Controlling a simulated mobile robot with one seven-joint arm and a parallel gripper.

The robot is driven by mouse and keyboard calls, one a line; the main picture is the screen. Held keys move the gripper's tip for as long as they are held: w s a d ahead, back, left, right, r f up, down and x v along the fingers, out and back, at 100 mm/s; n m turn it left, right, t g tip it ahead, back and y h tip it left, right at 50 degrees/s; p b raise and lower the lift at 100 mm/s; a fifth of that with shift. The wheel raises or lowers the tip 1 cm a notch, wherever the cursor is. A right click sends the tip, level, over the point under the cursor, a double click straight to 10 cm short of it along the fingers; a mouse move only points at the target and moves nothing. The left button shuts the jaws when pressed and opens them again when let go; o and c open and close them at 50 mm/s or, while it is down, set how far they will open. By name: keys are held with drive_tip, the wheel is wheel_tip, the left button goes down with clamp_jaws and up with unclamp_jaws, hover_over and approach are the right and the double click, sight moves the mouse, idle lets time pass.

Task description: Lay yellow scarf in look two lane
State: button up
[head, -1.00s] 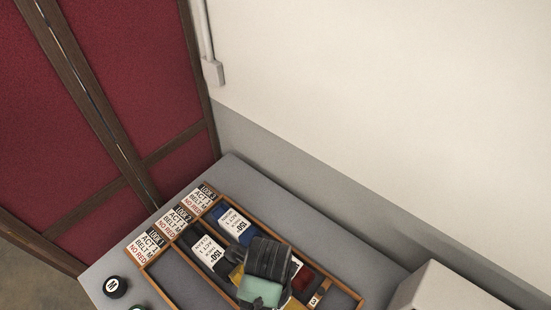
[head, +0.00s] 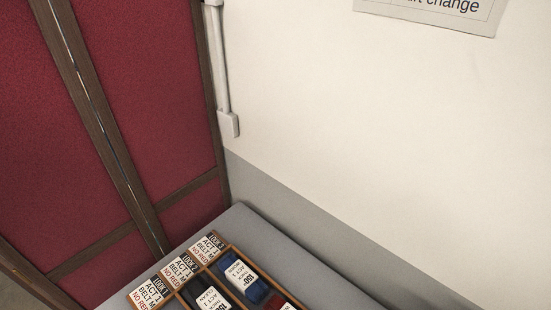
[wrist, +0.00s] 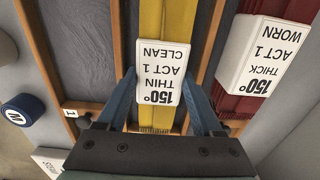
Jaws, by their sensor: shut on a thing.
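My gripper (wrist: 163,108) shows in the wrist view, with its blue fingers shut on the yellow scarf (wrist: 165,25). The scarf is a long flat strip with a white tag reading 150°, thin, act 1, clean (wrist: 159,85). It lines up with the middle lane of the wooden tray (wrist: 112,30), between two dividers. I cannot tell whether it rests on the lane floor. The head view shows only the tray's far end, with the look 2 card (head: 181,269) at the middle lane. My gripper and the scarf are out of that view.
A red scarf (wrist: 243,104) with a thick, worn tag lies in the lane on the right. The left lane (wrist: 75,45) shows bare dark floor beside a marker 1 (wrist: 70,114). A blue-sided round tin (wrist: 22,112) stands left of the tray. A blue item (head: 256,290) lies in the look 3 lane.

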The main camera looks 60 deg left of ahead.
drive_tip(key=o, duration=1.1)
drive_tip(key=shift+f, duration=0.1)
wheel_tip(320, 180, up, 12)
drive_tip(key=shift+r, duration=0.2)
